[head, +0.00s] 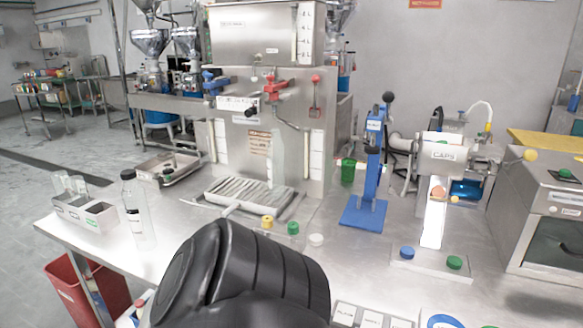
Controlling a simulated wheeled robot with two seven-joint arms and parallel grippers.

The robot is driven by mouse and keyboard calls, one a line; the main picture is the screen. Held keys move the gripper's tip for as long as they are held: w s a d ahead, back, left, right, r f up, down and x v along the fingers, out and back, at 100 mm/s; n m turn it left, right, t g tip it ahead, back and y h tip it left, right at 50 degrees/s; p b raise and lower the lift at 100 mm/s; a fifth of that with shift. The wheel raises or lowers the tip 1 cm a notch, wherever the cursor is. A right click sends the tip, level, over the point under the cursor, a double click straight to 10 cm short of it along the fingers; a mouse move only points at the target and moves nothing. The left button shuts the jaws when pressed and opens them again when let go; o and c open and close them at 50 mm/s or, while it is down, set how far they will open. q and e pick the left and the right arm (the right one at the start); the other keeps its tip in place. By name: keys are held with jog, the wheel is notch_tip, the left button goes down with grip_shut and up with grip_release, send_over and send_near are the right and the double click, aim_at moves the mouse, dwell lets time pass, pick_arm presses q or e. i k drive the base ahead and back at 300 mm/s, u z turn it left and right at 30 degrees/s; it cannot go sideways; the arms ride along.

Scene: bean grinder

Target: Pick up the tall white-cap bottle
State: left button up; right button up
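A tall clear bottle with a black cap (137,215) stands upright on the left part of the steel table. I see no tall bottle clearly wearing a white cap. A loose white cap (316,240) lies on the table in the middle, beside a green cap (293,228) and a yellow cap (267,222). A tall clear shape (278,160) stands at the front of the filling machine; I cannot tell if it is a bottle. A thick black part of my arm fills the bottom centre and hides the table there. Neither gripper shows.
The steel filling machine (262,38) stands at the back, its slatted tray (246,198) in front. A bin with small bottles (88,219) is at the left edge. A blue press (373,170) and caps machine (442,152) stand right. A red bin (85,292) is below.

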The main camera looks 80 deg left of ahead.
aim_at(276, 147)
jog(key=u, duration=2.35)
